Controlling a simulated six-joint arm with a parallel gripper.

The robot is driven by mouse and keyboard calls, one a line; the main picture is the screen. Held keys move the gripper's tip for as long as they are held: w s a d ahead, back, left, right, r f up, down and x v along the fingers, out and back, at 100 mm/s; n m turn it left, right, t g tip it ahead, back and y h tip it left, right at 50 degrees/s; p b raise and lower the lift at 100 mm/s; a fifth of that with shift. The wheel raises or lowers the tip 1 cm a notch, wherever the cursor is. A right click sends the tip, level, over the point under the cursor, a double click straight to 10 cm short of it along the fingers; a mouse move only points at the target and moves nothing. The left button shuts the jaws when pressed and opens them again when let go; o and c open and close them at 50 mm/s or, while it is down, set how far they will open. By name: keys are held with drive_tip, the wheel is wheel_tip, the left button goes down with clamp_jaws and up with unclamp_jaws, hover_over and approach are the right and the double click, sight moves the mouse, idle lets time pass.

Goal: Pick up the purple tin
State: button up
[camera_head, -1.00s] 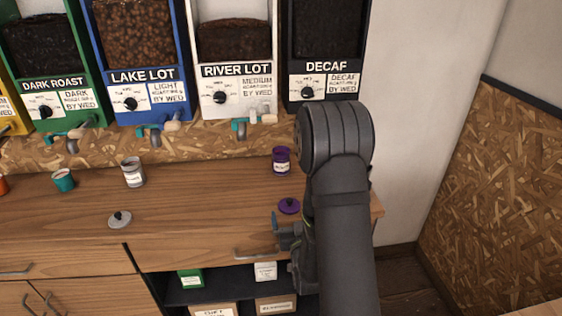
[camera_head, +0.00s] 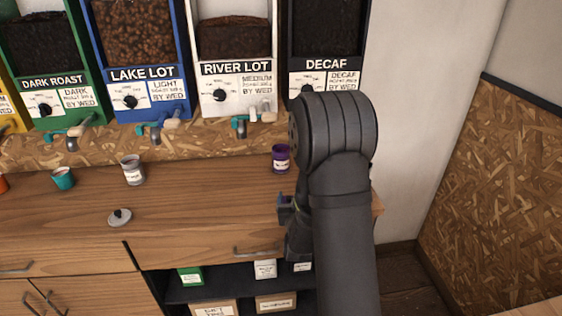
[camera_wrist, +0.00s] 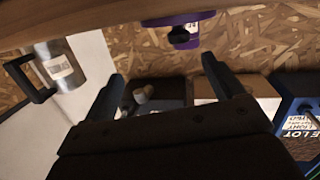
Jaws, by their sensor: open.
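The purple tin (camera_head: 281,158) stands upright and uncovered on the wooden counter, below the decaf bin. In the wrist view, which is upside down, the tin (camera_wrist: 192,42) shows partly behind a purple lid (camera_wrist: 178,19) with a dark knob. The lid lies on the counter; in the head view my arm hides it. My gripper (camera_head: 284,208) is at the counter's front edge, nearer the camera than the tin. In the wrist view its two fingers (camera_wrist: 162,72) are spread with nothing between them, and the tin is beyond them.
A white-labelled tin (camera_head: 133,171), a teal tin (camera_head: 63,179) and a grey lid (camera_head: 120,217) are on the counter to the left. Bean bins (camera_head: 238,80) with spouts hang behind. A metal vessel with a black handle (camera_wrist: 58,66) stands at the left in the wrist view.

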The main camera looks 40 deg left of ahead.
sight(282, 157)
drive_tip(key=w+a+r+h, duration=0.1)
drive_tip(key=w+a+r+m+h, duration=0.1)
drive_tip(key=a+r, duration=0.1)
drive_tip(key=shift+w+a+r, duration=0.1)
drive_tip(key=shift+w+a, duration=0.2)
drive_tip(key=a+r+g, duration=0.2)
drive_tip(key=a+r, duration=0.2)
drive_tip(key=a, duration=0.1)
drive_tip(key=x, duration=1.2)
drive_tip(key=shift+s+f, duration=0.15)
drive_tip(key=shift+f, duration=0.2)
drive_tip(key=shift+a+x, duration=0.15)
drive_tip(key=shift+x, duration=1.2)
drive_tip(key=shift+a+x, duration=0.2)
drive_tip(key=shift+x, duration=1.15)
drive_tip(key=shift+s, duration=0.25)
drive_tip(key=c, duration=1.1)
drive_tip(key=shift+r, duration=0.1)
